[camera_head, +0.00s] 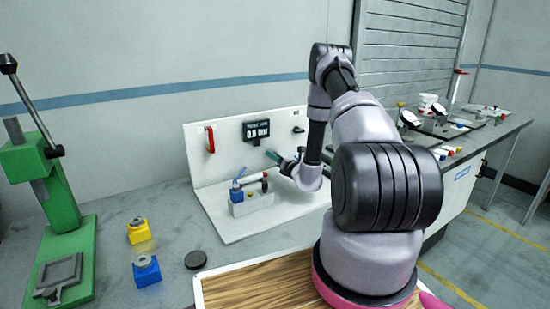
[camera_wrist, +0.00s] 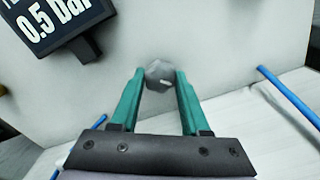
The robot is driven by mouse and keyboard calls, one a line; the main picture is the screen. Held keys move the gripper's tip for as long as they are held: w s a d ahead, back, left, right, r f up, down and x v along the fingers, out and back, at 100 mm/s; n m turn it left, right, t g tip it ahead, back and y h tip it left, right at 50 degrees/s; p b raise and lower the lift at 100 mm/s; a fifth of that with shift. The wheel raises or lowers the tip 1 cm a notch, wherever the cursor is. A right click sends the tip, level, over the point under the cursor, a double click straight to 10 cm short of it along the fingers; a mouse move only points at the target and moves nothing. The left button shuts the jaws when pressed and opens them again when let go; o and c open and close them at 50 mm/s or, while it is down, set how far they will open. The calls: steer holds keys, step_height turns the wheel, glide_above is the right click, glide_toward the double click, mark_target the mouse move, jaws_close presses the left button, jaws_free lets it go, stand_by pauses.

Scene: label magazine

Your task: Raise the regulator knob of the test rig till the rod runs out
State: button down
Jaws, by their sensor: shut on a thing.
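The test rig is a white upright panel (camera_head: 225,160) on a white base. My gripper (camera_head: 274,157) is at its right half, partly hidden by my arm. In the wrist view the teal fingers of my gripper (camera_wrist: 160,73) are shut on the grey regulator knob (camera_wrist: 158,78), one finger on each side. A dark display (camera_head: 256,129) on the panel reads 0.5 bar in the wrist view (camera_wrist: 58,20). A small cylinder (camera_head: 252,179) lies level on a block low in front of the panel. I cannot tell how far its rod stands out.
A blue lever (camera_head: 237,184) stands by the cylinder. Blue hoses (camera_wrist: 290,93) show in the wrist view. A green press (camera_head: 60,210), a yellow block (camera_head: 139,231) and a blue block (camera_head: 146,271) stand to the left.

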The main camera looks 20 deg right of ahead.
steer(key=shift+c, duration=1.9)
jaws_free()
steer(key=s, duration=0.2)
steer(key=s+d, duration=0.1)
steer(key=s, duration=0.4)
steer(key=shift+s+d, duration=0.2)
steer(key=shift+d, duration=0.05)
